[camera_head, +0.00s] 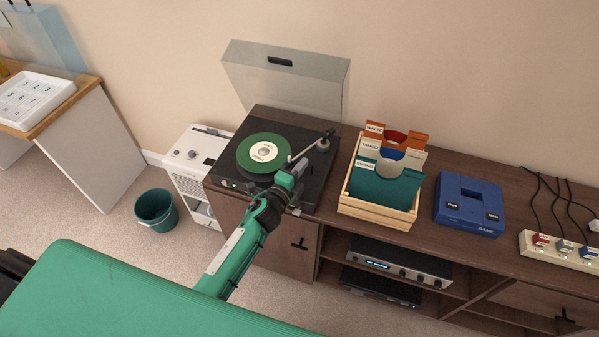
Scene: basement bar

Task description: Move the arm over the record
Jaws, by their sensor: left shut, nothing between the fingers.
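The record player (240,186) stands on the wooden cabinet with its clear lid raised. A green record (247,145) with a pale label lies on its platter. The tonearm (312,146) runs from its pivot at the back right down and left toward the record's right edge. My left gripper (297,167) is shut and empty at the front right of the player, close to the tonearm's near end. I cannot tell whether it touches the tonearm. Whether the needle is above the record or beside it is too small to tell. My right gripper is out of view.
A wooden crate (375,216) of labelled record sleeves stands right of the player, then a blue case (468,203) and a power strip (562,254) with cords. The raised lid (290,85) stands behind the player. A green bin (155,210) is on the floor.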

